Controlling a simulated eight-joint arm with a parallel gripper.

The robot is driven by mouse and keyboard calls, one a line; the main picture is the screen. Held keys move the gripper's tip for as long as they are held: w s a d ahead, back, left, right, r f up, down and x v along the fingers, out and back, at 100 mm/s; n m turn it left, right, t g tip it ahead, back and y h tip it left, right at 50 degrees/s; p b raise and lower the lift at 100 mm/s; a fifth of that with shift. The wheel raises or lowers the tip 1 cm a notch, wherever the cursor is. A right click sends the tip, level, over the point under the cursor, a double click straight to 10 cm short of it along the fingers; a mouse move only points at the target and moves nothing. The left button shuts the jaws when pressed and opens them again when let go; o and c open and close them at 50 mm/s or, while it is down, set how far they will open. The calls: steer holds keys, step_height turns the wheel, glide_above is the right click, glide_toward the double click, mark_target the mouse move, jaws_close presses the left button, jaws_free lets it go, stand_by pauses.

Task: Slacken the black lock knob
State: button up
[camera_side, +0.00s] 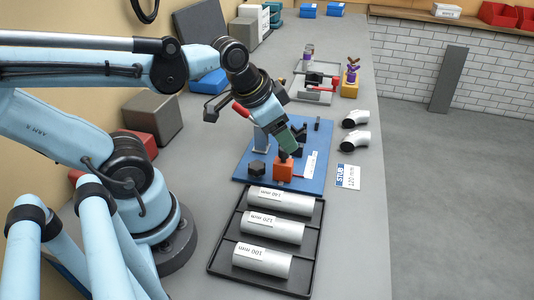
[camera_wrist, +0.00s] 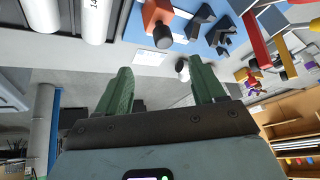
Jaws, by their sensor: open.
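The black lock knob (camera_side: 284,156) sits on top of an orange block (camera_side: 284,171) on the blue board. In the wrist view the black knob (camera_wrist: 162,37) stands out from the orange block (camera_wrist: 156,13). My gripper (camera_side: 290,148) points down at the knob from above in the side view; its green fingers partly overlap the area. In the wrist view my gripper (camera_wrist: 160,68) is open and empty. The knob shows beyond the fingertips, roughly between them; I cannot tell the exact gap.
A black tray (camera_side: 232,238) with three labelled grey tubes (camera_side: 272,229) lies in front of the blue board (camera_side: 240,178). A dark hexagonal piece (camera_side: 257,168) is left of the orange block. Two grey elbows (camera_side: 355,140) and a stub card (camera_side: 347,177) lie to the right.

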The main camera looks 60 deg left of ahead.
steer(key=s+d+n+g+h, duration=0.1)
steer(key=n, duration=0.8)
steer(key=s+d+n+g, duration=0.1)
steer(key=s+n, duration=0.1)
steer(key=n, duration=0.8)
steer(key=s+d+n+g+h, duration=0.1)
steer(key=s+n, duration=0.1)
steer(key=n, duration=0.8)
steer(key=shift+s+h, duration=0.1)
steer(key=shift+h, duration=0.2)
